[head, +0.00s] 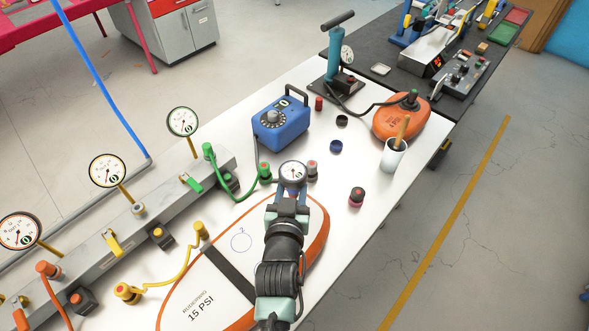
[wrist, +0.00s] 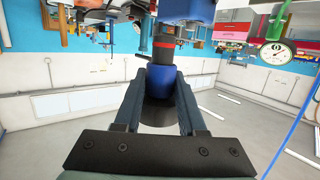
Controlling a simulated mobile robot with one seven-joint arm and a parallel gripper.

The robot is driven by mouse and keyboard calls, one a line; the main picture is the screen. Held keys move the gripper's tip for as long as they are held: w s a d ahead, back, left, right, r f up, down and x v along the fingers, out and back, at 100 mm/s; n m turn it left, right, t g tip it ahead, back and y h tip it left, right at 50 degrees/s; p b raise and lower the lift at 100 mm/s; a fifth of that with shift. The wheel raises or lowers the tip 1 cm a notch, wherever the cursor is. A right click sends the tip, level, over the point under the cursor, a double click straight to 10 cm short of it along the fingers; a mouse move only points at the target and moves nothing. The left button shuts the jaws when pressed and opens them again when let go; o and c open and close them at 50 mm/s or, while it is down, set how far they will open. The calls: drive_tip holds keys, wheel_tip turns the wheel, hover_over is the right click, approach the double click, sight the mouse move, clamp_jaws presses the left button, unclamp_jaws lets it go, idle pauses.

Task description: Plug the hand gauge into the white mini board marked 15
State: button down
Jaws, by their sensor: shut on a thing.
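The hand gauge (head: 292,172) has a round white dial with a dark rim. My gripper (head: 289,200) is shut on its blue body, which shows between the two fingers in the wrist view (wrist: 160,85). The white mini board (head: 205,282) with an orange edge lies on the bench and reads "15 PSI". My gripper and the gauge appear over its far end in the head view, and my arm hides part of the board. A thin circle (head: 241,243) is printed on it. I cannot tell whether the gauge touches the board.
A grey manifold (head: 125,235) with dial gauges and hoses runs along the left. A blue pump box (head: 280,125), a hand pump (head: 332,65), an orange board (head: 400,118), a white cup (head: 394,155) and several small caps stand beyond.

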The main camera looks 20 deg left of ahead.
drive_tip(key=shift+w+f, duration=0.1)
drive_tip(key=shift+s+f+b, duration=0.2)
drive_tip(key=shift+f+b, duration=0.25)
wheel_tip(320, 180, down, 5)
drive_tip(key=b, duration=0.4)
drive_tip(key=shift+w+r, duration=0.1)
drive_tip(key=shift+w, duration=0.05)
drive_tip(key=shift+f+b, duration=1.3)
drive_tip(key=shift+b, duration=0.2)
idle(1.1)
drive_tip(key=shift+c, duration=2)
unclamp_jaws()
drive_tip(key=shift+s, duration=0.2)
drive_tip(key=v, duration=1.2)
drive_tip(key=shift+s+d+r+b, duration=0.15)
drive_tip(key=shift+s+d+b, duration=0.05)
drive_tip(key=shift+s+b, duration=0.2)
